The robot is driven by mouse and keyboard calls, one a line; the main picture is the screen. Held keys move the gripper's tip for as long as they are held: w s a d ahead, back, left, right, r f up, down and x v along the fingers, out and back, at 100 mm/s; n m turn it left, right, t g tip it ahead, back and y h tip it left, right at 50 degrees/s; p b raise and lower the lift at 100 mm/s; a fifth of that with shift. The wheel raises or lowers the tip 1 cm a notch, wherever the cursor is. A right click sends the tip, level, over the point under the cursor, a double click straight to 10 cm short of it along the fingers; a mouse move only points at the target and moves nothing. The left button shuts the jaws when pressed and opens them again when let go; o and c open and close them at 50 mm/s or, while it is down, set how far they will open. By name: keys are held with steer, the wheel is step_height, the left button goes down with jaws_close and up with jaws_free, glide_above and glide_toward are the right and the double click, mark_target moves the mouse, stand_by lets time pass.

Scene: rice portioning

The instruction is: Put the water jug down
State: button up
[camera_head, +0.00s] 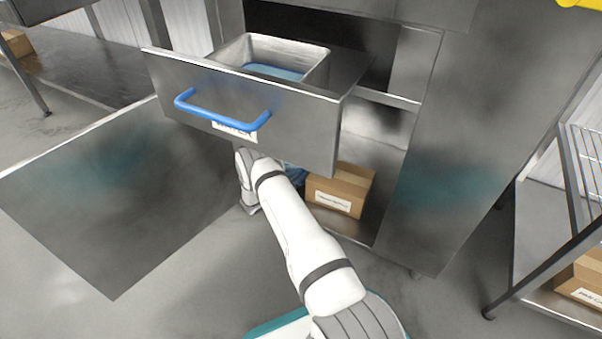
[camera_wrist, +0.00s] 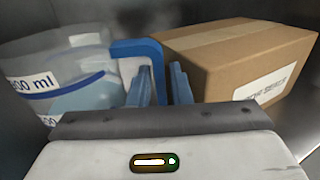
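The water jug (camera_wrist: 85,88) is a clear container with a blue handle (camera_wrist: 138,47), a blue band and an "ml" label, at the left of the wrist view. It looks upright, and blue-tinted water shows inside. My gripper (camera_wrist: 161,80) has its two blue fingers on either side of the upright part of the handle, close against it. In the head view my gripper is hidden beneath the drawer, behind my arm. Only a small blue patch, apparently the jug, shows there (camera_head: 294,175) beside the box. The jug's base is hidden in both views.
A cardboard box (camera_head: 339,189) stands on the lower shelf (camera_head: 352,228), close right of the jug; it fills the right of the wrist view (camera_wrist: 235,60). Above, an open metal drawer (camera_head: 285,118) with a blue handle juts out over my arm and holds a metal bin (camera_head: 309,72).

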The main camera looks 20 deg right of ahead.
steer(key=p+v, duration=0.2)
steer(key=v, duration=0.8)
steer(key=shift+a+p, duration=0.3)
steer(key=shift+p, duration=0.05)
steer(key=shift+s, duration=0.1)
